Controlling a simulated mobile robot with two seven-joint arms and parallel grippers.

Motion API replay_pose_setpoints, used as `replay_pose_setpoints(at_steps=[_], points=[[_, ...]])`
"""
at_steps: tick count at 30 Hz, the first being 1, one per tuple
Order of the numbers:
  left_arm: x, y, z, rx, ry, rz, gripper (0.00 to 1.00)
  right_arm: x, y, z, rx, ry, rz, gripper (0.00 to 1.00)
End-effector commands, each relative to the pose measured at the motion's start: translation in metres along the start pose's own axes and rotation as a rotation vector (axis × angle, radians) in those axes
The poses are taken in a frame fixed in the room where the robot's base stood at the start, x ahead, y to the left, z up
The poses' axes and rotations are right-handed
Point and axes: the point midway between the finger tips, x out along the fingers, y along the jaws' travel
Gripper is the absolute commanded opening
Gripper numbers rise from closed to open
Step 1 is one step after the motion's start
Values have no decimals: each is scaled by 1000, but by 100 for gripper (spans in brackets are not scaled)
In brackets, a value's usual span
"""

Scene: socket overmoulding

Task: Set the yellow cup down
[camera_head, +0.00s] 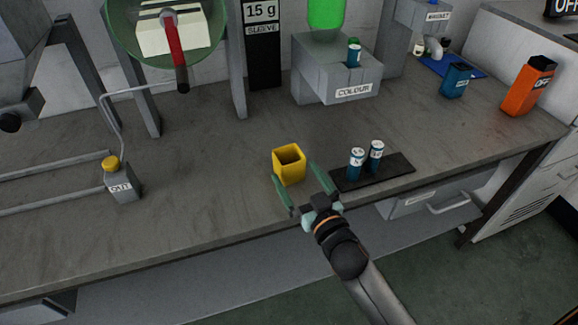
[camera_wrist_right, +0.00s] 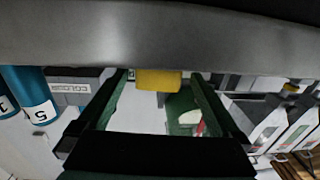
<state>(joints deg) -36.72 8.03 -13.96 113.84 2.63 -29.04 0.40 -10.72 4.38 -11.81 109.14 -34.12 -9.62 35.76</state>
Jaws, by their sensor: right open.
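The yellow cup (camera_head: 290,167) is square and open-topped, and stands upright on the grey bench (camera_head: 215,180) near its front edge. My right gripper (camera_head: 300,187) is open, with its two green fingers reaching toward the cup from the front, one on each side. In the right wrist view the cup (camera_wrist_right: 158,79) shows between the open fingers (camera_wrist_right: 163,90), with clear gaps beside it. My left gripper is not in view.
Two blue cylinders (camera_head: 357,163) stand on a dark mat (camera_head: 400,172) just right of my gripper. A COLOUR box (camera_head: 335,75) is behind the cup. An OUT container (camera_head: 120,183) stands at left. The bench between it and the cup is clear.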

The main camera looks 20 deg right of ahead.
Motion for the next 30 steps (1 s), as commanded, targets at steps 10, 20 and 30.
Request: replay_pose_setpoints(at_steps=[10, 20, 30], points=[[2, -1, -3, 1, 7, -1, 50, 42, 2, 0, 0, 1, 0, 100], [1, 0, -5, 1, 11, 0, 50, 44, 1, 0, 1, 1, 0, 94], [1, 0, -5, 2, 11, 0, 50, 44, 1, 0, 1, 1, 0, 56]])
